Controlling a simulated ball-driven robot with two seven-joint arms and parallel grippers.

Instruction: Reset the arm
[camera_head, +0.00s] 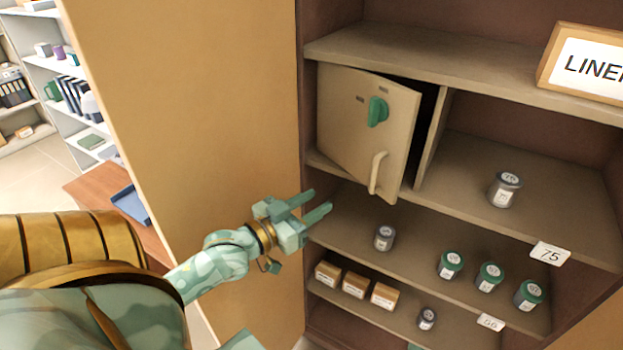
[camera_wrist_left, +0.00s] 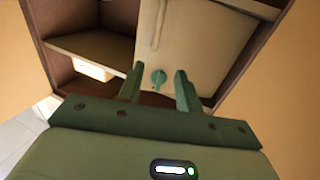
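My left arm reaches in from the left in the head view. My left gripper (camera_head: 322,204) is in front of the shelving, a little below and left of the small cabinet door (camera_head: 362,125). Its two fingers are apart, with nothing between them. My right gripper is not in view.
A jar (camera_head: 504,189) stands on the shelf right of the small cabinet. Lower shelves hold several jars and small boxes (camera_head: 355,284). A large tan panel (camera_head: 190,130) stands left of the shelving. A framed sign (camera_head: 585,65) is at the top right.

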